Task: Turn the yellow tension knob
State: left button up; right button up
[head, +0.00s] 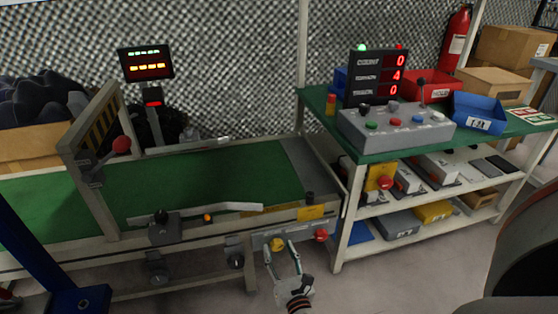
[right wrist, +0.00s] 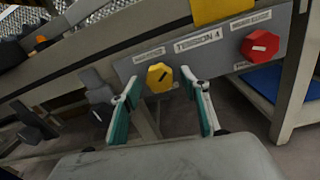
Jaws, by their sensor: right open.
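The yellow tension knob (right wrist: 160,77) sits on a grey panel (right wrist: 138,65) labelled "TENSION". It has a dark pointer line across its face. In the head view the knob (head: 277,244) is on the front of the conveyor, at its right end. My right gripper (right wrist: 161,92) is open, its two green-padded fingers on either side of and just below the knob. I cannot tell whether they touch it. In the head view the right gripper (head: 281,250) reaches up to the knob from below. My left gripper is not in view.
A red knob (right wrist: 260,45) sits right of the yellow one on the same panel. The green conveyor belt (head: 190,178) lies behind the panel. A bench with a grey control box (head: 395,128), a red-digit display (head: 377,78) and bins stands to the right. The floor in front is clear.

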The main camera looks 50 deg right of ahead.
jog(key=c, duration=1.1)
jog(key=shift+m, duration=0.5)
jog(key=shift+a+m, duration=0.1)
jog(key=shift+m, duration=0.9)
jog(key=o, duration=1.1)
jog(key=shift+s, duration=0.1)
